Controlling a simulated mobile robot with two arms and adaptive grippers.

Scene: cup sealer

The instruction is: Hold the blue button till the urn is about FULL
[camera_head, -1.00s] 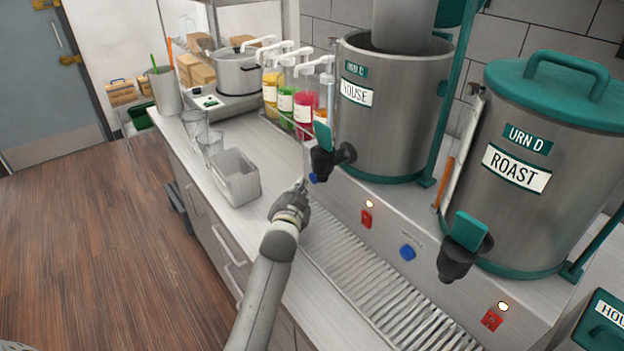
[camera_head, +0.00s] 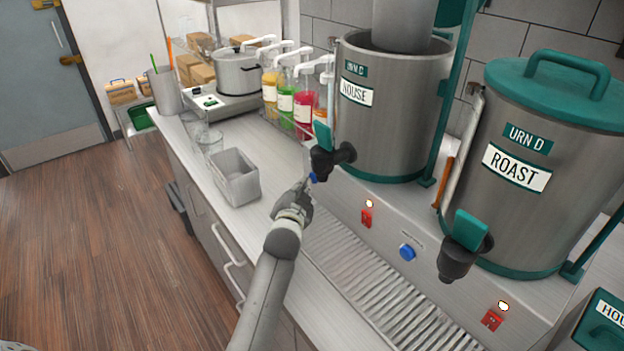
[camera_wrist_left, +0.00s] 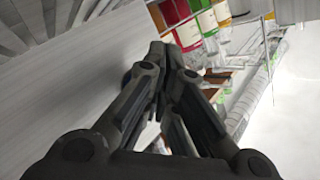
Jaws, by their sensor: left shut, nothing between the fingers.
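The steel HOUSE urn (camera_head: 390,125) has a grey cylinder (camera_head: 403,25) at its open top and a black tap with a teal lever (camera_head: 322,135). A small blue button (camera_head: 313,177) shows on the machine's front below that tap. My left gripper (camera_head: 306,184) is shut and empty, its tips right at this button; whether they press it I cannot tell. A second blue button (camera_head: 407,252) is farther right. The urn's fill level is not visible. My right gripper is out of view.
The lidded ROAST urn (camera_head: 545,150) stands at right. Red switches (camera_head: 366,218) with lit lamps are on the front panel, above a slatted drip tray (camera_head: 375,290). A grey bin (camera_head: 236,178), glasses and syrup bottles (camera_head: 303,110) stand on the counter at left.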

